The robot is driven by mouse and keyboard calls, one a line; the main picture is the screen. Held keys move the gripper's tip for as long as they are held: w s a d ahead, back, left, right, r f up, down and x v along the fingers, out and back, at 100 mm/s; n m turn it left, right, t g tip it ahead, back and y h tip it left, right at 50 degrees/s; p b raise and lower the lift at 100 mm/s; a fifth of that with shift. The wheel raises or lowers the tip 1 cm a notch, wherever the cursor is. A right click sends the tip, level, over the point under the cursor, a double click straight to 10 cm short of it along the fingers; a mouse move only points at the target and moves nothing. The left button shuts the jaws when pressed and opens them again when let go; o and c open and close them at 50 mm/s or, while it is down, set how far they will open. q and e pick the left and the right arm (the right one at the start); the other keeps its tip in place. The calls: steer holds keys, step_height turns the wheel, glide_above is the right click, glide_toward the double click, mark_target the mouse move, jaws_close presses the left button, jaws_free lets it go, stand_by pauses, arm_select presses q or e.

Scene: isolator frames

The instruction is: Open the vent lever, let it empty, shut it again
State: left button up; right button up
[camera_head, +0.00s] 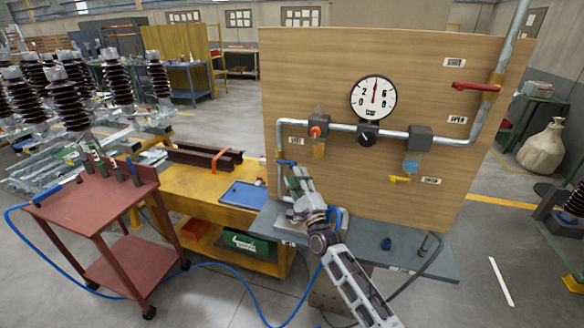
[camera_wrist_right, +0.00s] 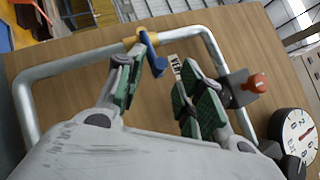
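The vent lever is a short blue handle (camera_head: 287,162) on the vertical pipe at the panel's left, below a small white label. In the right wrist view the blue lever (camera_wrist_right: 153,57) sticks out across the pipe from a brass-coloured fitting, beside the VENT label (camera_wrist_right: 176,67). My right gripper (camera_head: 296,178) is just below the lever in the head view. In the wrist view its green-padded fingers (camera_wrist_right: 158,82) are apart, with the lever beyond the gap and no clear contact. The gauge (camera_head: 373,100) needle points nearly straight up. My left gripper is not in view.
A red lever (camera_head: 473,86), a yellow lever (camera_head: 400,179) and an orange knob (camera_head: 316,131) are on the same wooden panel (camera_head: 430,60). A blue tray (camera_head: 243,195) lies on the yellow bench to the left. A grey shelf (camera_head: 430,260) runs below the panel.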

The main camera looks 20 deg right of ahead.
mark_target(292, 165)
steer(key=shift+p+x, duration=0.35)
steer(key=shift+x, duration=2.05)
steer(key=shift+r, duration=0.1)
jaws_close()
steer(key=shift+r, duration=0.1)
steer(key=shift+d, duration=0.1)
